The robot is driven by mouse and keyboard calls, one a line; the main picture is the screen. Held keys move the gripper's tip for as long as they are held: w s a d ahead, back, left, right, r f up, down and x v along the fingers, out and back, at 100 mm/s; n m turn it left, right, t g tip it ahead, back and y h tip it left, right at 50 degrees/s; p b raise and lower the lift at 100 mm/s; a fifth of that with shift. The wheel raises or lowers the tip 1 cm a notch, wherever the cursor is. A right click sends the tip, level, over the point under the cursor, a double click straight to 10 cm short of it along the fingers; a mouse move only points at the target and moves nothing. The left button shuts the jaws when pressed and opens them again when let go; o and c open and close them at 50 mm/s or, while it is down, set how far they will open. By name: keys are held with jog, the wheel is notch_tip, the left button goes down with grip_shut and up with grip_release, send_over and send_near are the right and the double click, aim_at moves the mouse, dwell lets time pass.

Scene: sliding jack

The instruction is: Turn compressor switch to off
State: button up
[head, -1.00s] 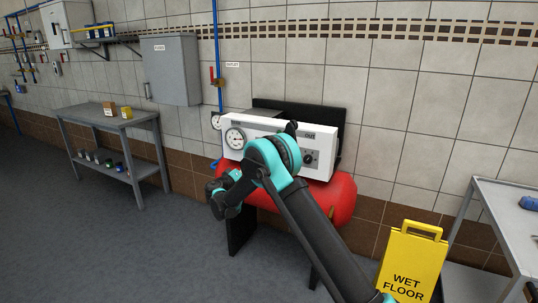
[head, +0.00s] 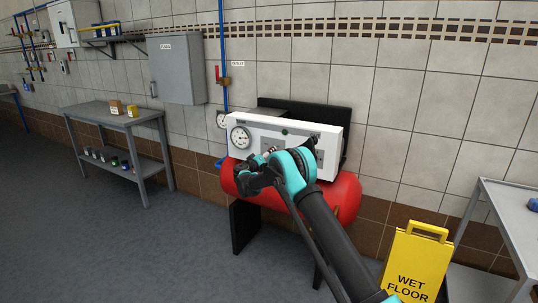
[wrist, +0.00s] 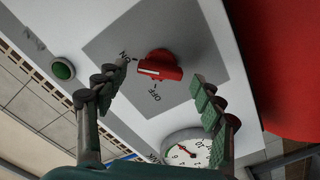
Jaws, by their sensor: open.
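The compressor switch (wrist: 160,66) is a red knob on a grey plate of the white control panel (head: 254,124). In the wrist view, its white mark points to the ON label (wrist: 124,56), and the OFF label (wrist: 156,96) is just below. My gripper (wrist: 160,78) is open, with one finger on each side of the knob in the picture; I see no contact. In the head view, my gripper (head: 268,155) is in front of the panel, and the red knob is not visible there. The red compressor tank (head: 345,198) is below the panel.
A green button (wrist: 63,69) and a round gauge (wrist: 190,150) flank the grey plate. A yellow wet floor sign (head: 412,262) and a metal table (head: 505,215) stand at the right. Clear floor (head: 120,250) lies at the left.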

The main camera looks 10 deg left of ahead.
jog(key=shift+w+d, duration=0.25)
jog(key=shift+w, duration=0.4)
jog(key=shift+c, duration=0.5)
jog(key=c, duration=1.1)
jog(key=shift+o, duration=0.2)
